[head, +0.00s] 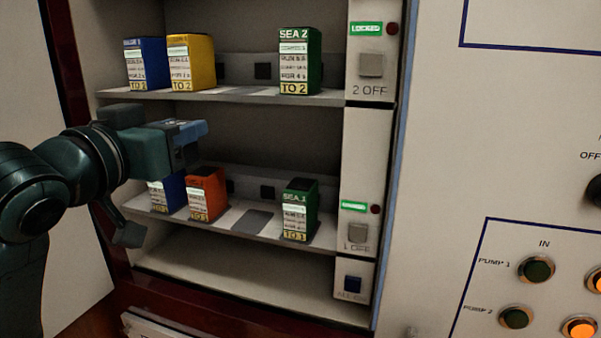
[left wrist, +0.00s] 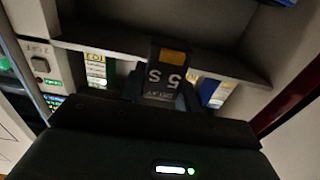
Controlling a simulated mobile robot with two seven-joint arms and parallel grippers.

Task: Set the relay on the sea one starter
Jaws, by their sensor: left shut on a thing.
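My left gripper (head: 188,140) is in front of the cabinet's lower row, above the blue and orange blocks at left. It is shut on a dark grey relay (left wrist: 162,82), which shows in the left wrist view with a yellow patch and upside-down lettering. The green SEA 1 starter (head: 298,210), marked TO 1, stands upright on the lower shelf (head: 250,222), to the right of the gripper and apart from it. A green block with a yellow label (left wrist: 97,70) shows left of the relay in the wrist view. My right gripper is not in view.
The lower shelf also holds an orange block (head: 206,194) and a blue block (head: 170,193), partly hidden by my gripper. The upper shelf holds blue (head: 148,63), yellow (head: 191,62) and green SEA 2 (head: 299,60) blocks. A switch strip (head: 368,150) borders the shelves at right.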

